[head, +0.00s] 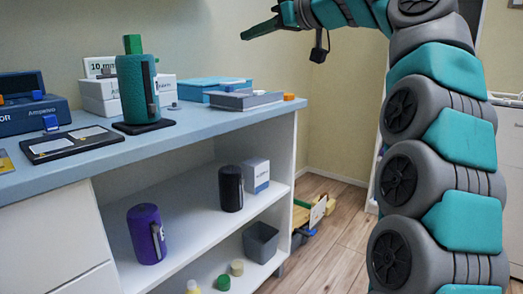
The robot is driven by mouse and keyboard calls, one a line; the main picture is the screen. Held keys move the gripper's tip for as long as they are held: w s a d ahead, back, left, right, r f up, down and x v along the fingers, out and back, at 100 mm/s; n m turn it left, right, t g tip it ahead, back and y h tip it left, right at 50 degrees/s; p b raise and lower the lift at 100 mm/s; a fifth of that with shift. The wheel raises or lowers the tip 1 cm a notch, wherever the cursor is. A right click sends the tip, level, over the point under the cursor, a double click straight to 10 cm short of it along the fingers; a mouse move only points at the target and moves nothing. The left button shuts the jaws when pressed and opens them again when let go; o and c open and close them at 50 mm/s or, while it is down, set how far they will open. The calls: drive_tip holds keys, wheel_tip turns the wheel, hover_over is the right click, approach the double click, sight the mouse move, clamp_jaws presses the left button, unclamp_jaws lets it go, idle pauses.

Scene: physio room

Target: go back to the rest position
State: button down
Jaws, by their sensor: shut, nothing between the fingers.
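My gripper (261,29) is at the top of the head view, in the air above and beyond the right end of the counter. Its fingers point left and are shut, with nothing held. A small dark camera hangs below my wrist. My arm fills the right side of the view and curves up and over to the left.
The blue counter (180,135) carries a green cylinder (133,88), white boxes (100,98), a dark blue case (33,113) and flat boxes (245,100). The shelf below holds a purple cylinder (146,234) and a black cylinder (231,188). The air around my gripper looks clear.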

drive_tip(key=s+d+f+m+g+h+p, duration=0.15)
drive_tip(key=s+f, duration=0.25)
drive_tip(key=f, duration=0.4)
drive_tip(key=s+f+m+g+h+p, duration=0.1)
drive_tip(key=s+f+m+g+h, duration=0.2)
drive_tip(key=f, duration=0.5)
drive_tip(key=s+d+f+m+g+h+p, duration=0.1)
drive_tip(key=s+f+m+h, duration=0.1)
drive_tip(key=s+f, duration=0.55)
drive_tip(key=s+d+f+m+g+h+p, duration=0.1)
drive_tip(key=s+d+f, duration=0.3)
drive_tip(key=s+f, duration=0.4)
drive_tip(key=s+d+f+m+g+h+p, duration=0.1)
drive_tip(key=s+d+f+g+h, duration=0.1)
drive_tip(key=s+d+f, duration=0.3)
drive_tip(key=s+d+f+m+g+h+p, duration=0.1)
drive_tip(key=s+d+f, duration=0.4)
drive_tip(key=s+f, duration=0.6)
drive_tip(key=s+m+g+h, duration=0.1)
drive_tip(key=s, duration=0.3)
drive_tip(key=shift+g, duration=0.35)
drive_tip(key=shift+h, duration=0.25)
